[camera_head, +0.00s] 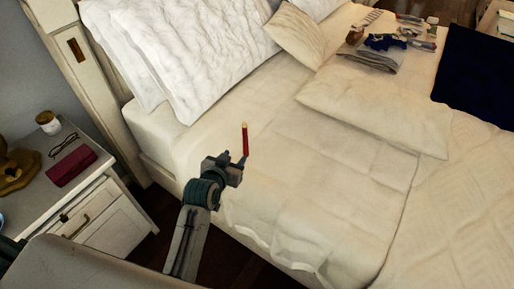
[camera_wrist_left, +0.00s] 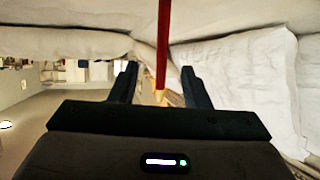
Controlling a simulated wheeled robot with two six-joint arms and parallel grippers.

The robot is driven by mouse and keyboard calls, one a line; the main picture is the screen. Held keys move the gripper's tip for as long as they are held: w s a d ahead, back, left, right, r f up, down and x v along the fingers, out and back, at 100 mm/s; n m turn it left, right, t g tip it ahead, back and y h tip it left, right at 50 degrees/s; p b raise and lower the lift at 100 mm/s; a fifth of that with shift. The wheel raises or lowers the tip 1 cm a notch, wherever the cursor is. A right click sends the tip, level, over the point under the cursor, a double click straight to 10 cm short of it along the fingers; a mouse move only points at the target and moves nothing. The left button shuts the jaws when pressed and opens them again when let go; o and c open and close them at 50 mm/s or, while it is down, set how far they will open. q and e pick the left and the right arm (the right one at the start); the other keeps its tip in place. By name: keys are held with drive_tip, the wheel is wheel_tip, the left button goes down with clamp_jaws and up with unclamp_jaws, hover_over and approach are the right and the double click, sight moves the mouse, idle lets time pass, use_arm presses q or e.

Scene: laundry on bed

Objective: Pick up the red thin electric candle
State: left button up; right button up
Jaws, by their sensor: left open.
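The red thin electric candle (camera_head: 245,138) shows as a slim, nearly upright red stick with a pale yellowish tip, seen against the bed. My left gripper (camera_head: 240,162) is open at the candle's lower end in the head view. In the left wrist view the candle (camera_wrist_left: 163,45) lines up with the gap between the two dark fingers of the left gripper (camera_wrist_left: 159,78). Clear space shows on both sides of it, and I cannot tell how deep it is between the fingers. The candle's lower end is hard to make out. My right gripper is not in view.
The cream bed (camera_head: 300,190) holds white pillows (camera_head: 200,50), a folded grey cloth with small items on it (camera_head: 375,55), and a dark blue cloth (camera_head: 475,75). A nightstand at left carries a red wallet (camera_head: 71,166), glasses and a jar (camera_head: 48,122). The bed's middle is clear.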

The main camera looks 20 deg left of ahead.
sight(244, 141)
use_arm(q)
drive_tip(key=x, duration=0.5)
drive_tip(key=r+x, duration=0.1)
drive_tip(key=x, duration=0.1)
drive_tip(key=shift+w+a+p, duration=0.2)
drive_tip(key=shift+w+p, duration=0.2)
drive_tip(key=shift+w, duration=0.05)
drive_tip(key=x, duration=0.4)
drive_tip(key=shift+w+f+p, duration=0.15)
drive_tip(key=shift+p, duration=0.15)
clamp_jaws()
